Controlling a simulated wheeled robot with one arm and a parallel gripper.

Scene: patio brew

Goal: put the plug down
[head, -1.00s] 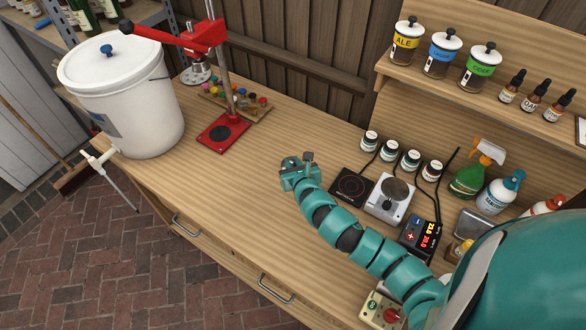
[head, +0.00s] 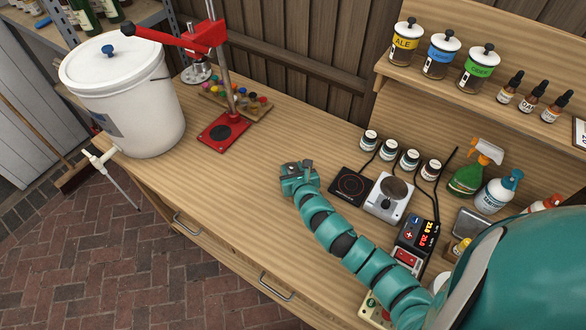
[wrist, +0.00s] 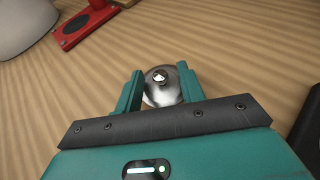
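The plug (wrist: 160,88) is a small, shiny, silver round piece with a knob in its middle. In the wrist view it sits between the two teal fingers of my gripper (wrist: 161,80), which meet it on both sides. In the head view my gripper (head: 308,167) is low over the bare middle of the wooden bench (head: 240,185), left of the black hot plate. The plug cannot be made out clearly in the head view. I cannot tell whether its underside touches the bench.
A black hot plate (head: 351,186) and a white scale (head: 390,199) stand right of my gripper, with several small jars behind. A red capper (head: 222,132) and a white bucket (head: 128,105) stand to the left. The bench between is clear.

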